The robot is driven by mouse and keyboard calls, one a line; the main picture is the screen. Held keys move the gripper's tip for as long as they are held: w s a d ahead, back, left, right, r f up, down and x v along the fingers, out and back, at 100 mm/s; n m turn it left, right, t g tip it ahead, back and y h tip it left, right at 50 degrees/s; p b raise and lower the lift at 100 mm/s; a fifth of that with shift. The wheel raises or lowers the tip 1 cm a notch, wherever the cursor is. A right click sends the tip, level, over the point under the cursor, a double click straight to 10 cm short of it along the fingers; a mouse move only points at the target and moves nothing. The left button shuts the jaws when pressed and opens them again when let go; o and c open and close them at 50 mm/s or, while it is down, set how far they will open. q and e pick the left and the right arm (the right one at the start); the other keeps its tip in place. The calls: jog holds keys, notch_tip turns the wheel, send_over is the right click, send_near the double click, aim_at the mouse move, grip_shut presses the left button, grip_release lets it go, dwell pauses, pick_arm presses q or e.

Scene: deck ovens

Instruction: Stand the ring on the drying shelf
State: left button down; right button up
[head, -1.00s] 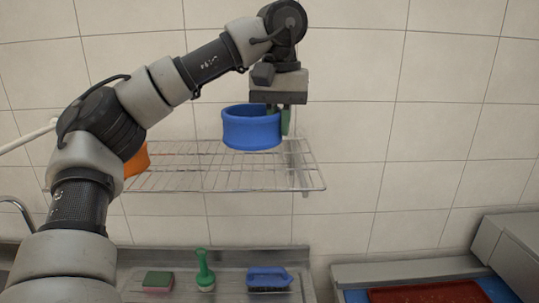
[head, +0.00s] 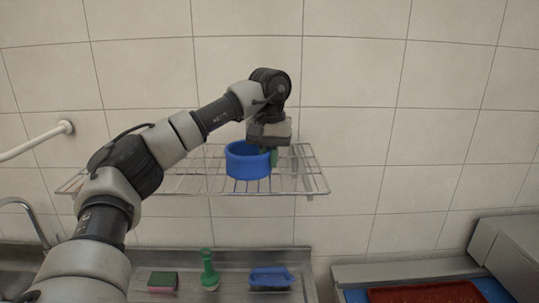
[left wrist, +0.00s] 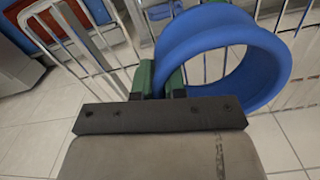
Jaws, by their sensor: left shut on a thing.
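The blue ring (head: 247,168) is in the grip of my left gripper (head: 271,156), which holds it by its right side wall. In the head view the ring is upright as a short open band, at the right half of the wire drying shelf (head: 305,182). Its lower edge looks close to the wires; I cannot tell whether it touches them. In the left wrist view the green fingers (left wrist: 159,82) are shut on the wall of the ring (left wrist: 215,28), with shelf wires beyond it. My right gripper is not in view.
A red tray (head: 425,293) is at the lower right. The shelf's right end looks clear.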

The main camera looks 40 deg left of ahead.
pick_arm(q)
jog(key=shift+w+d+f, duration=0.1)
jog(key=shift+w+f, duration=0.05)
jog(key=shift+f, duration=0.05)
jog(key=c, duration=1.2)
grip_release()
jog(key=shift+r, duration=0.1)
jog(key=shift+r, duration=0.45)
notch_tip(320, 180, up, 11)
jog(key=shift+r, duration=0.15)
